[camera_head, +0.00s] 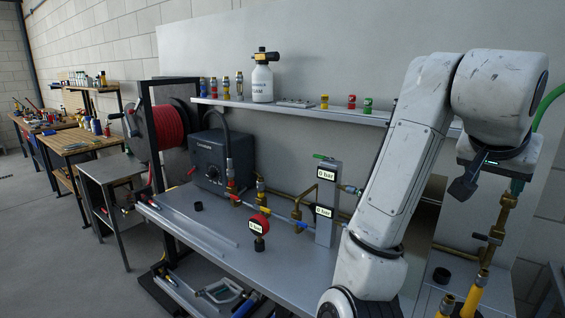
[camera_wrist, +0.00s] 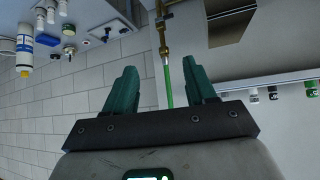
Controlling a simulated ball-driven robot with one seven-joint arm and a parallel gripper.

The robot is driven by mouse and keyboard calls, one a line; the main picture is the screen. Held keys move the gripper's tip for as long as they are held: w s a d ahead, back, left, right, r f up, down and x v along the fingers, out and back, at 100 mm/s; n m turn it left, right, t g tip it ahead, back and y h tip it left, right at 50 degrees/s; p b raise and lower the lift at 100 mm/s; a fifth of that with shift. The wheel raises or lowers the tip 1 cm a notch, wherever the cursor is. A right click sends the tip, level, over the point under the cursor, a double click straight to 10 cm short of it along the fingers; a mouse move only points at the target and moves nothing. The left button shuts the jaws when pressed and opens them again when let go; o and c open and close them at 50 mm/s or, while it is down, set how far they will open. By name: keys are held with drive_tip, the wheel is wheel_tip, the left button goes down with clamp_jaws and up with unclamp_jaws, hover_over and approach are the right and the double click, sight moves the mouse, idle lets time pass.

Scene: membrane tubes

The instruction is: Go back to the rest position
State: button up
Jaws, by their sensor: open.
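My gripper (camera_wrist: 158,85) is open in the wrist view, with its two green fingers spread apart. No object sits between the fingertips; a green hose (camera_wrist: 168,85) and brass fittings (camera_wrist: 162,30) show in the background between them. In the head view my white arm stands at the right, raised above the workbench (camera_head: 215,228) and bent at the top. My gripper (camera_head: 463,188) hangs from the arm's end at the right, in front of the pale back panel.
A shelf (camera_head: 300,110) holds a foam bottle (camera_head: 262,82) and small coloured fittings. Brass valves (camera_head: 497,225) and yellow-handled parts (camera_head: 474,293) stand close below my gripper. Open floor (camera_head: 50,240) lies left.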

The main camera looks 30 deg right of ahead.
drive_tip(key=w+a+f+n+t+y, duration=0.1)
drive_tip(key=w+a+f+n, duration=0.15)
drive_tip(key=f, duration=0.75)
drive_tip(key=w+a+f+n+y, duration=0.1)
drive_tip(key=a+f+n, duration=0.25)
drive_tip(key=f, duration=0.55)
drive_tip(key=w+a+f+n+t+y, duration=0.15)
drive_tip(key=f+n, duration=0.25)
drive_tip(key=f, duration=0.6)
drive_tip(key=s+a+f+n+g+y, duration=0.2)
drive_tip(key=s+a+f+n+y, duration=0.3)
drive_tip(key=s+a+f, duration=1.1)
wheel_tip(320, 180, down, 4)
drive_tip(key=shift+s+a+f+n+g, duration=0.2)
drive_tip(key=shift+a+n+g, duration=0.15)
drive_tip(key=shift+a, duration=0.4)
drive_tip(key=shift+y, duration=0.25)
